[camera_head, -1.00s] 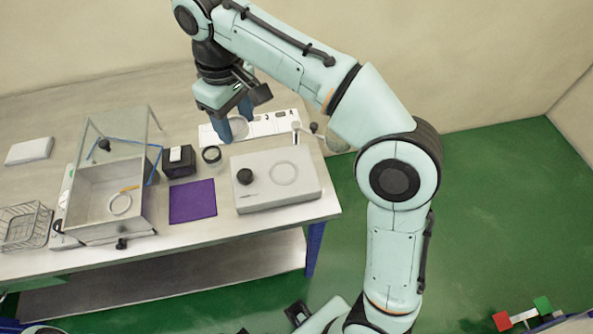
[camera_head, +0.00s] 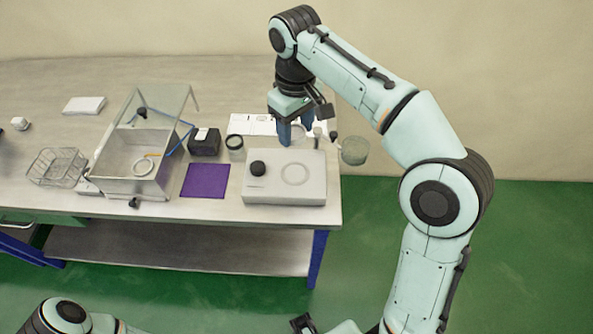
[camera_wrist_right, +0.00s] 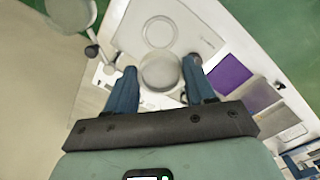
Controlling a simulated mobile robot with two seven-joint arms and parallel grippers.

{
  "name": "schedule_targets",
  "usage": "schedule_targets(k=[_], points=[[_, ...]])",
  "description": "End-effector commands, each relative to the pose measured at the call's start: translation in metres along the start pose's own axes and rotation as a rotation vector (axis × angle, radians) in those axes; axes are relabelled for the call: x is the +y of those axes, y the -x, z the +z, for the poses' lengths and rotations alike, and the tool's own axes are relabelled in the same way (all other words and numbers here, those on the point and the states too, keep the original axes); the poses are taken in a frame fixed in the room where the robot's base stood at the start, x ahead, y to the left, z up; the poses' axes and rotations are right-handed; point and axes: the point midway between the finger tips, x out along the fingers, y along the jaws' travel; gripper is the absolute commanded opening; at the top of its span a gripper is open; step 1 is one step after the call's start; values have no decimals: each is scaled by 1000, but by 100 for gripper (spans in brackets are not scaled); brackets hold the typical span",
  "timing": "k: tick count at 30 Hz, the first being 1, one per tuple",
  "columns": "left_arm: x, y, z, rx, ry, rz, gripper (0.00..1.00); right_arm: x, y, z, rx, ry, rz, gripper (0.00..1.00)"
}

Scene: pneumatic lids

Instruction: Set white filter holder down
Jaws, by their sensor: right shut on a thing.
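The white filter holder (camera_head: 298,132) is a pale round piece between the fingers of my right gripper (camera_head: 296,138), behind the grey box-shaped device. In the right wrist view the holder (camera_wrist_right: 160,72) shows as a whitish disc between the two blue fingers of the right gripper (camera_wrist_right: 160,78). The gripper is shut on it. Its underside is hidden, so I cannot tell whether it touches the surface below. My left gripper is not in view; only part of that arm shows at the lower left.
The grey device (camera_head: 285,190) has a black knob and a ring mark on top. A clear round dish (camera_head: 354,150) is at its right. A dark-lidded jar (camera_head: 235,146), black box (camera_head: 205,141), purple mat (camera_head: 206,180), open-lidded case (camera_head: 128,184) and wire basket (camera_head: 57,166) stand left.

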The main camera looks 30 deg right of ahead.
Motion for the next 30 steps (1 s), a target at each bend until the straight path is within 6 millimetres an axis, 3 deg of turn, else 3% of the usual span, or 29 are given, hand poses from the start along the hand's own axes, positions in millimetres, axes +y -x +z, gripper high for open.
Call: schedule_targets(k=[1, 3, 9, 16, 23, 30], points=[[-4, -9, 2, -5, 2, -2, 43, 0, -19, 2, -6, -1, 0, 25], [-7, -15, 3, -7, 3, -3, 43, 0, -38, 2, -5, -1, 0, 25], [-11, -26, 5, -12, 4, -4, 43, 0, -80, 1, -2, -1, -1, 25], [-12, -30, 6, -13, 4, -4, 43, 0, -99, 0, 0, 0, 0, 25], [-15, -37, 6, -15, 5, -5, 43, 0, -133, 0, -1, -1, -1, 25], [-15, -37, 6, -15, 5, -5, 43, 0, -136, 0, 3, -1, -1, 25]])
